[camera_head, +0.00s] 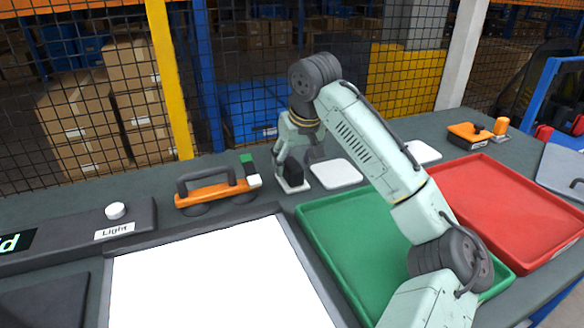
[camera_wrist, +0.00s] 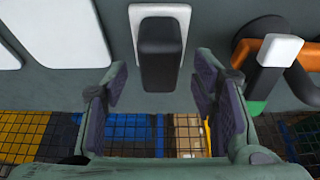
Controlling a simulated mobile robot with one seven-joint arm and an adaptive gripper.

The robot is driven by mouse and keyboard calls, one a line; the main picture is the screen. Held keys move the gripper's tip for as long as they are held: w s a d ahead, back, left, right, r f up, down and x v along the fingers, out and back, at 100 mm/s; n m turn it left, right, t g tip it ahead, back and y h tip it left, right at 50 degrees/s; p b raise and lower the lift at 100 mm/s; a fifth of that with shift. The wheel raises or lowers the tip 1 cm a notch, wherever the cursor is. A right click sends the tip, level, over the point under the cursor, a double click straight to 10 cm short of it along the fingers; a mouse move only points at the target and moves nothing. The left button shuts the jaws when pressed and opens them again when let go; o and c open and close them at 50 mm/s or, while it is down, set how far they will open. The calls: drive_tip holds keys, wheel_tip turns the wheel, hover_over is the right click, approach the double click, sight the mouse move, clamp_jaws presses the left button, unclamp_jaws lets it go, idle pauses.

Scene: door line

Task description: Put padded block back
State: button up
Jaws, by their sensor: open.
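A dark block (camera_head: 294,168), which I take to be the padded block, stands upright on a white square pad (camera_head: 292,187) at the back of the bench. In the wrist view the block (camera_wrist: 161,50) shows on its pad (camera_wrist: 181,12), between and just ahead of my fingertips. My gripper (camera_wrist: 162,88) is open, one finger to each side of the block, with visible gaps. In the head view my gripper (camera_head: 300,148) is at the block, partly hidden by its own links.
An orange handled tool (camera_head: 213,194) with a white end lies close left of the block. Empty white pads (camera_head: 335,173) lie to the right. A green tray (camera_head: 335,231), a red tray (camera_head: 505,205) and a white lit panel (camera_head: 215,280) are nearer. A mesh fence (camera_head: 250,60) stands behind.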

drive_tip(key=v, duration=0.9)
drive_tip(key=shift+b, duration=0.3)
